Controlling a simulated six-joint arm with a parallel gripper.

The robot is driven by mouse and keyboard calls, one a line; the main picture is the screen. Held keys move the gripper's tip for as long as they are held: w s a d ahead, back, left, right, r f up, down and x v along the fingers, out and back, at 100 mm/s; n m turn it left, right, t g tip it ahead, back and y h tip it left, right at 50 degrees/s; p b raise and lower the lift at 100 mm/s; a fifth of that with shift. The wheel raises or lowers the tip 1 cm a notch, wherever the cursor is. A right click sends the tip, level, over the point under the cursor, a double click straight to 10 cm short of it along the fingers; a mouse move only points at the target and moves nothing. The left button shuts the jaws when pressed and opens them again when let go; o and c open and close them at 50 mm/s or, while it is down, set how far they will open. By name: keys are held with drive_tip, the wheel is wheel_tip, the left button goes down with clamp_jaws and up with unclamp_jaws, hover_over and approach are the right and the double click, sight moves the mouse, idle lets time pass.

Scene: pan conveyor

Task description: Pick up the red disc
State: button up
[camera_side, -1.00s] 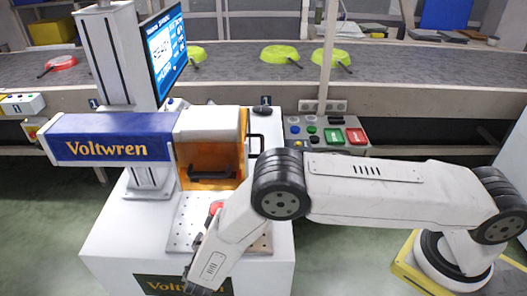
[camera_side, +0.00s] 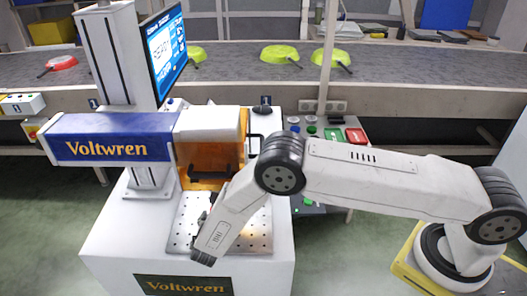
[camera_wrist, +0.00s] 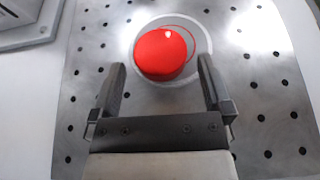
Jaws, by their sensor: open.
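The red disc (camera_wrist: 161,54) lies on the perforated metal plate (camera_wrist: 258,95) in the wrist view, over a pale round ring marking (camera_wrist: 206,38). It sits toward the ring's lower left, with a thin red arc showing at its upper right. My gripper (camera_wrist: 162,68) is open, with one finger on each side of the disc's near edge and nothing held. In the side view my gripper is mostly hidden by my wrist link, over the plate (camera_side: 258,240). The disc is hidden there.
An orange-shielded Voltwren machine (camera_side: 115,137) stands over the back of the plate. A button panel (camera_side: 330,133) is behind my arm. Beyond is a conveyor (camera_side: 230,72) with a red pan (camera_side: 62,62) and several green pans.

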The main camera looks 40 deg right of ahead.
drive_tip(key=shift+x, duration=1)
drive_tip(key=shift+w+d+r, duration=0.1)
drive_tip(key=shift+w+d, duration=0.15)
drive_tip(key=shift+w, duration=0.2)
drive_tip(key=shift+c, duration=0.2)
drive_tip(key=c, duration=1.2)
drive_tip(key=shift+r, duration=0.15)
drive_tip(key=s+a, duration=1.2)
drive_tip(key=s, duration=0.1)
drive_tip(key=shift+a+f, duration=0.3)
